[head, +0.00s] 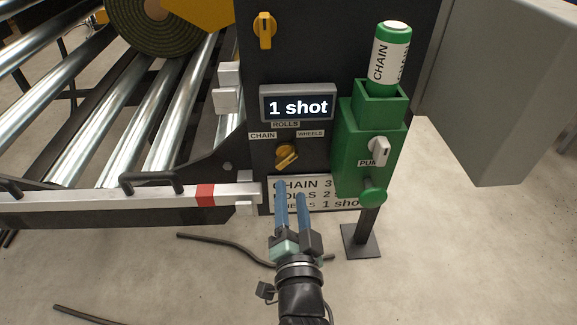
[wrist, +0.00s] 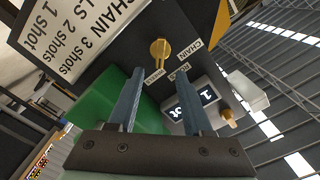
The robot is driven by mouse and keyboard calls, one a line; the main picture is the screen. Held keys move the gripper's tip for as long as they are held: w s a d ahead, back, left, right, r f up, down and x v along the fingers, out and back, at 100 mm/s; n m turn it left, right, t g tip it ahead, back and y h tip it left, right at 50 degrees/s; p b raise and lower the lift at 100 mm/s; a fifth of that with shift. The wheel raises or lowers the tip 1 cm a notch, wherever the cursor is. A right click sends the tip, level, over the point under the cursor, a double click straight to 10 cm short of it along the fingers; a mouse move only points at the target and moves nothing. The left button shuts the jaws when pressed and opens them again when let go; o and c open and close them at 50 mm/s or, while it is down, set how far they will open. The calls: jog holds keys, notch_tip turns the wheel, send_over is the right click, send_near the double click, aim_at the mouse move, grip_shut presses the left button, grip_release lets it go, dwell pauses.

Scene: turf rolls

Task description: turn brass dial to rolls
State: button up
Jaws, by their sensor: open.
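The brass dial (head: 287,156) sits on the dark panel (head: 262,165) among labels CHAIN at left, ROLLS (head: 285,124) above and WHEELS at right. Its handle is tilted, its upper end toward WHEELS. The display (head: 297,103) reads "1 shot". My gripper (head: 290,190) is open and empty, in front of the sign (head: 345,192) and below the dial in the head view. In the wrist view the dial (wrist: 160,50) shows just beyond and between my fingertips (wrist: 160,72), apart from them.
A green pump unit (head: 352,135) with a white knob (head: 379,151) and a CHAIN canister (head: 391,55) stands close right. Another yellow knob (head: 264,30) is higher on the panel. A white rail (head: 130,202) and rollers (head: 180,115) lie left.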

aim_at(288, 162)
jog(key=w+b, duration=0.1)
jog(key=w, duration=0.7)
jog(key=shift+w, duration=0.35)
grip_shut()
